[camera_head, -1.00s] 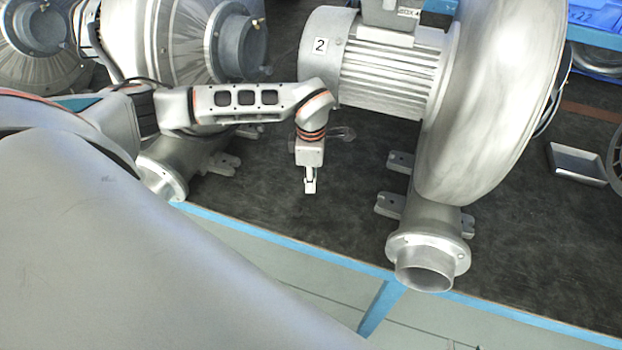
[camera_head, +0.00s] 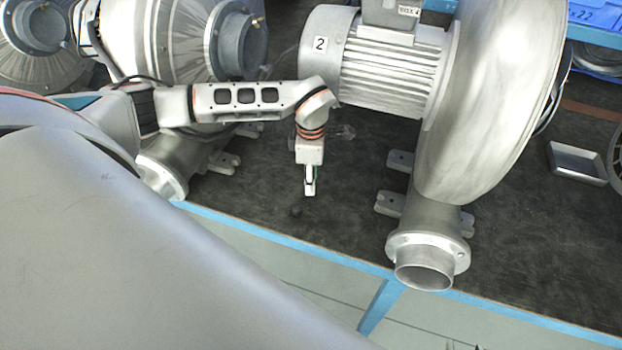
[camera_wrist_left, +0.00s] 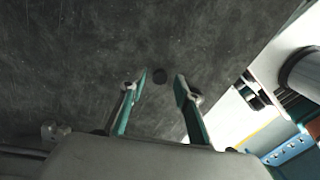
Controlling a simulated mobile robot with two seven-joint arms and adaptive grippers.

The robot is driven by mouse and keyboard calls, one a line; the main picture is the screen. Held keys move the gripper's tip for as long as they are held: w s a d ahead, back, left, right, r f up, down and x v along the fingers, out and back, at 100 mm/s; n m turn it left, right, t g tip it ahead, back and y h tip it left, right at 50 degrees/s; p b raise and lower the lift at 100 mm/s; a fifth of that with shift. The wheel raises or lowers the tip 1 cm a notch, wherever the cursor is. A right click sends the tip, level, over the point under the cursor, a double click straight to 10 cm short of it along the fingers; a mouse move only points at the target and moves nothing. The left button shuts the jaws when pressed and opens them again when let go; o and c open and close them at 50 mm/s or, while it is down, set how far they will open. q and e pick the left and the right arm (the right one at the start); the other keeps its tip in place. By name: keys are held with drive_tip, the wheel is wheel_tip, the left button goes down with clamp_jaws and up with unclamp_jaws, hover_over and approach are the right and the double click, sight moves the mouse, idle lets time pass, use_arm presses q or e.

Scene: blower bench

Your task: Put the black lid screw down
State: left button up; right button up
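The black lid screw (camera_head: 296,210) is a small dark round thing on the dark bench top, near its front edge. In the left wrist view the screw (camera_wrist_left: 160,76) shows just beyond the fingertips, between their lines. My left gripper (camera_head: 310,190) points down over the bench, just beside the screw in the head view. In the left wrist view its two green-sided fingers (camera_wrist_left: 165,85) stand apart with nothing between them.
Blower 2 (camera_head: 395,75) stands to the right, with its outlet pipe (camera_head: 425,262) towards the front edge. Another blower (camera_head: 165,45) stands behind my left arm. A metal tray (camera_head: 577,163) lies at the far right. Bare bench surrounds the screw.

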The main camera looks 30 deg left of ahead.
use_arm(q)
wheel_tip(320, 180, up, 12)
idle(0.4)
idle(0.5)
